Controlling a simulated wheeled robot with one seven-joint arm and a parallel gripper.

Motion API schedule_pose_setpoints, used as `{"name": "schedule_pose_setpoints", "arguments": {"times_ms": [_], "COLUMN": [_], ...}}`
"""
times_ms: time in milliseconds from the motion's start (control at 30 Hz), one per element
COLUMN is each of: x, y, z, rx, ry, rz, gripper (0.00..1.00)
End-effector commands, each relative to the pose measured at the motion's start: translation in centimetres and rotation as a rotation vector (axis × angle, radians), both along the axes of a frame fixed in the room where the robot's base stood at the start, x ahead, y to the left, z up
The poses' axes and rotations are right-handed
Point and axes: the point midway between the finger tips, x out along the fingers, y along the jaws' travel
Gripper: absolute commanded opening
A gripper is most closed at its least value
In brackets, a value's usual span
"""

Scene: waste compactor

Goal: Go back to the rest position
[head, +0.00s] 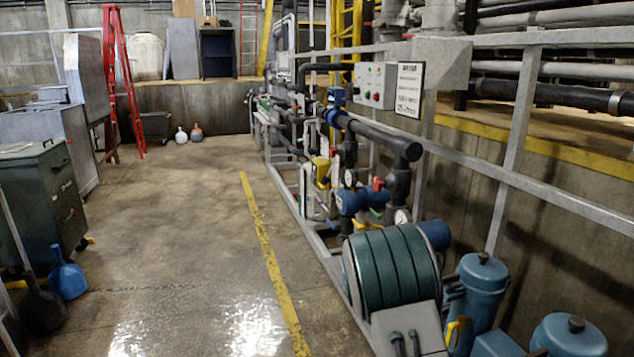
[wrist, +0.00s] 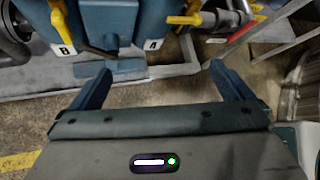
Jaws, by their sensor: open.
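My gripper (wrist: 160,68) shows in the wrist view, with its two dark blue fingers spread wide apart. The gap between the fingers is empty. The fingertips point toward two blue housings, the one labelled B (wrist: 98,18) and the one labelled A (wrist: 150,15), just beyond them. Yellow levers, one on the left (wrist: 62,22) and one on the right (wrist: 184,19), stand by these labels. No finger is seen closed on either lever.
A grey railing (head: 560,190) runs along the right. A green cabinet (head: 40,200) and blue dustpan (head: 68,278) are left. The middle floor is clear.

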Motion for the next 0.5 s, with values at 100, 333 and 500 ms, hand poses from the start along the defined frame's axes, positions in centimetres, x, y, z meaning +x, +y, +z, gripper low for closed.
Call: {"name": "schedule_pose_setpoints", "arguments": {"times_ms": [100, 333, 500], "x": [-2.6, -7.4, -11.0], "y": [0.8, 3.2, 5.2], "z": [3.2, 8.2, 11.7], "rx": [0.105, 0.286, 0.405], "ry": [-0.168, -0.463, -0.653], "rz": [-0.166, -0.507, -0.769], "gripper": [1.00, 1.00, 1.00]}}
